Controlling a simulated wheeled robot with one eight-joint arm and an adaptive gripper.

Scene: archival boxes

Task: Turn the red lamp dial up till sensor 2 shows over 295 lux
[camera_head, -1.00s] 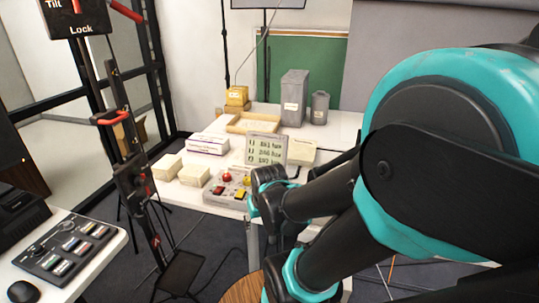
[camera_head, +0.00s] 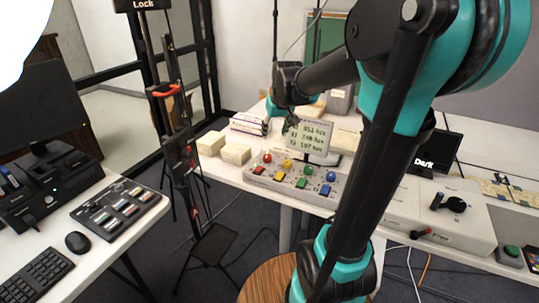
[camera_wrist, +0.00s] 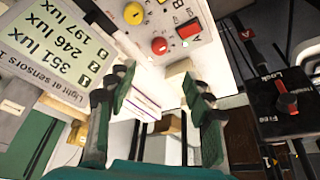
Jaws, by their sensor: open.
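The red dial (camera_head: 267,158) is a round knob at the left end of the grey control box (camera_head: 255,180). It also shows in the wrist view (camera_wrist: 158,46), just beyond my fingertips. The sensor display (camera_head: 309,137) stands behind the box. In the wrist view the display (camera_wrist: 45,45) reads 351 lux for sensor 1, 246 lux for sensor 2 and 197 lux for sensor 3. My gripper (camera_wrist: 156,76) is open and empty, its fingers apart and clear of the red dial. In the head view it hangs behind and above the box, partly hidden.
Yellow (camera_head: 287,163), green (camera_head: 308,170) and blue (camera_head: 331,177) dials stand in line with the red one, with coloured buttons in front. Cream boxes (camera_head: 235,153) lie left of the control box. A black stand (camera_head: 185,150) with a Lock lever rises at the left.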

